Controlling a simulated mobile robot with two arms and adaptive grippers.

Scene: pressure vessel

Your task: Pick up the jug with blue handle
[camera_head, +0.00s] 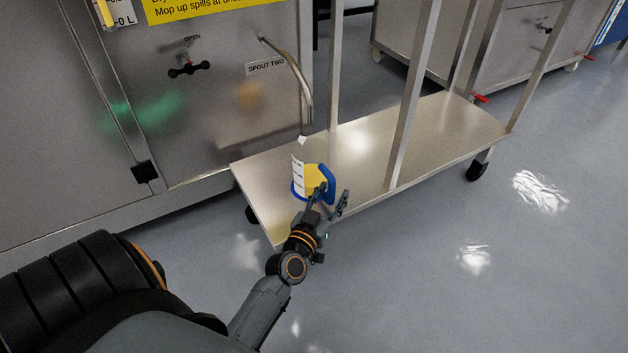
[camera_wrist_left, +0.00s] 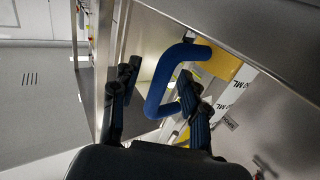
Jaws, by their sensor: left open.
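The jug (camera_head: 305,179) has a yellow and white body and a blue handle (camera_head: 327,178). It stands upright at the near left end of the cart's low shelf, below the spout. My left gripper (camera_head: 333,192) is at the jug's handle side and is open. In the left wrist view the blue handle (camera_wrist_left: 161,88) lies between my two spread fingers (camera_wrist_left: 157,75), one finger on each side. The jug's body with its "ML" label (camera_wrist_left: 232,92) is to the right there. I cannot tell whether a finger touches the handle. My right gripper is not in view.
The metal cart's shelf (camera_head: 440,130) has upright posts, one (camera_head: 412,95) to the right of the jug. A curved spout pipe (camera_head: 299,80) hangs above the jug from the steel vessel (camera_head: 230,120). The grey floor to the right is clear.

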